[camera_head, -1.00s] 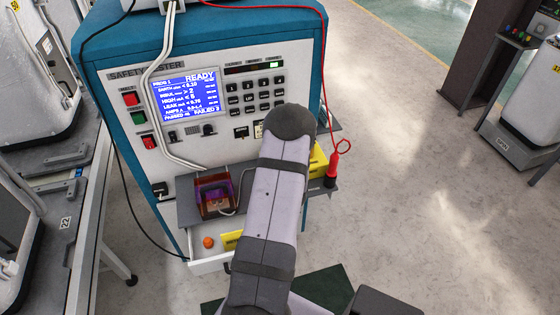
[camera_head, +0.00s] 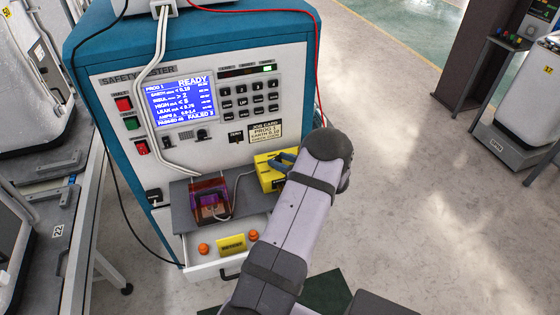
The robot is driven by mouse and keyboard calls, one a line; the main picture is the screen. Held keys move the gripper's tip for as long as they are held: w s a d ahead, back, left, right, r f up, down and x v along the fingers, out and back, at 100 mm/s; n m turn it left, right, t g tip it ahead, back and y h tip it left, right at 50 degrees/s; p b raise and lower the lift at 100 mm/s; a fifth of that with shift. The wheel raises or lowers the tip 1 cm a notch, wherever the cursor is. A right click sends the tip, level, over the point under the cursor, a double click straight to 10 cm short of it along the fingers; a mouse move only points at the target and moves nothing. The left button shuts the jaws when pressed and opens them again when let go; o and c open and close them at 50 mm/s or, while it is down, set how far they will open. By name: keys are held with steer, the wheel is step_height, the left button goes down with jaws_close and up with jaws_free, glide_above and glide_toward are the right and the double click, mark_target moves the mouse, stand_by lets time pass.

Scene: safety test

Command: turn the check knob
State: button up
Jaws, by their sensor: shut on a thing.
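A yellow box (camera_head: 266,178) stands on the grey shelf at the front of the safety tester, partly covered by my arm. My gripper (camera_head: 283,162) is at its upper right part, with only dark blue-grey finger parts showing left of my arm's rounded end. It is shut on what I take to be the check knob on this box. The knob itself is hidden by the fingers and my arm, so its angle cannot be told.
The safety tester's screen (camera_head: 180,98) reads READY. An amber fixture (camera_head: 210,200) with a cable sits on the shelf left of the box. Below, an open drawer (camera_head: 215,258) holds orange round things and a yellow label (camera_head: 231,246).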

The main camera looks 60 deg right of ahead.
steer(key=shift+d+r, duration=0.1)
steer(key=shift+r, duration=0.05)
steer(key=o, duration=1.1)
steer(key=b+v, duration=0.1)
steer(key=v, duration=0.6)
steer(key=shift+s+b, duration=0.1)
steer(key=shift+b, duration=0.25)
